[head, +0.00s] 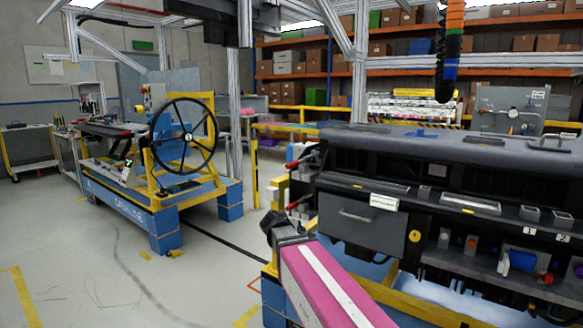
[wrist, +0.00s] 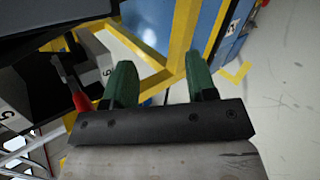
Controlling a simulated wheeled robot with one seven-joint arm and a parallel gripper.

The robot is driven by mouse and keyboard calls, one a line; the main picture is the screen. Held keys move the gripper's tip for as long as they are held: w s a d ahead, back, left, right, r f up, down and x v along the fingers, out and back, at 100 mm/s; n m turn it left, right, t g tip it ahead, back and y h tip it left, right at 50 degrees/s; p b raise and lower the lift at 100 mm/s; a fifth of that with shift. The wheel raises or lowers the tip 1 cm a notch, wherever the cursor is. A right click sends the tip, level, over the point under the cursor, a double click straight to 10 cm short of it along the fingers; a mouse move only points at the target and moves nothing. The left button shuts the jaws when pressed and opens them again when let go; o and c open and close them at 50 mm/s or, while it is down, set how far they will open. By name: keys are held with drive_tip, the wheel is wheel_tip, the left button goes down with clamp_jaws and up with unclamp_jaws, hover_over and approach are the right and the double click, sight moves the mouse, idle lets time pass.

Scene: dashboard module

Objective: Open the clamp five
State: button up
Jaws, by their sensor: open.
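In the wrist view, a clamp with a red handle (wrist: 80,101) and a dark metal lever shows left of my gripper (wrist: 161,72). A pale block with a dark number, which looks like a 5, is beside it. My gripper's two green fingers are apart with nothing between them, and the red handle is outside them, close to the left finger. In the head view, my gripper (head: 270,224) is at the left end of the dashboard module (head: 360,228). A red handle (head: 294,205) shows just above it. The clamp's body is mostly hidden there.
Another red-handled clamp (head: 294,164) is farther back on the module's left end. A yellow frame (wrist: 180,45) and a blue base (wrist: 232,30) lie beyond the fingers. A blue stand with a black wheel (head: 184,136) is across the open floor (head: 110,260).

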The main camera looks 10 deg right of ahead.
drive_tip(key=w+a+r+n+t+h, duration=0.25)
drive_tip(key=w+r+n, duration=0.2)
drive_tip(key=r, duration=0.65)
drive_tip(key=n+t+h, duration=0.2)
drive_tip(key=n+t, duration=0.2)
approach(291, 165)
drive_tip(key=w+f, duration=0.1)
drive_tip(key=w, duration=0.1)
drive_tip(key=x, duration=1)
drive_tip(key=shift+w+d+r, duration=0.1)
drive_tip(key=shift+w+d, duration=0.05)
drive_tip(key=shift+d, duration=0.1)
drive_tip(key=shift+c, duration=0.4)
clamp_jaws()
